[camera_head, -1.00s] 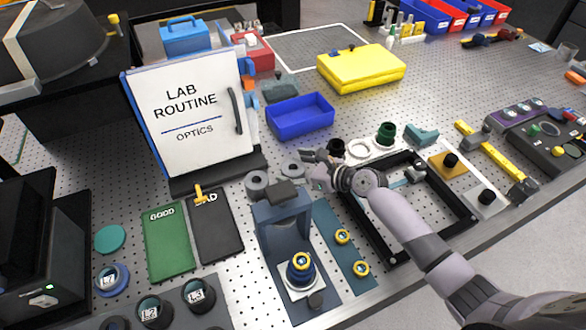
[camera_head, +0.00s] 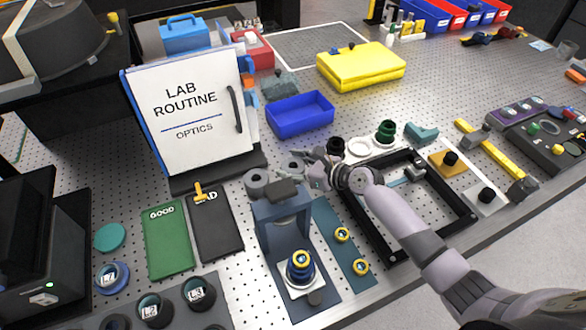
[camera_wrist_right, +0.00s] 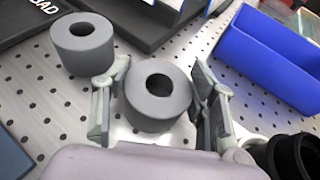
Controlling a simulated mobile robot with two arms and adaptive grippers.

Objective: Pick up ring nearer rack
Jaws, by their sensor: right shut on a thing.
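Two thick grey rings stand on the perforated table in front of the white lab routine board. The right ring (camera_head: 292,164) is between the fingers of my right gripper (camera_head: 304,163). In the right wrist view, this ring (camera_wrist_right: 158,100) sits between the two fingertips of the right gripper (camera_wrist_right: 160,92), and the gripper is shut on it. The left ring (camera_head: 256,181) stands apart and shows at the upper left of the wrist view (camera_wrist_right: 82,46). I cannot tell whether the held ring is off the table. My left gripper is not in view.
The lab routine board (camera_head: 188,115) stands behind the rings. A blue tray (camera_head: 300,113) is behind the gripper. A dark blue stand (camera_head: 277,225) is in front of the rings. A black frame (camera_head: 452,192) lies under my right arm, with dark cylinders close by.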

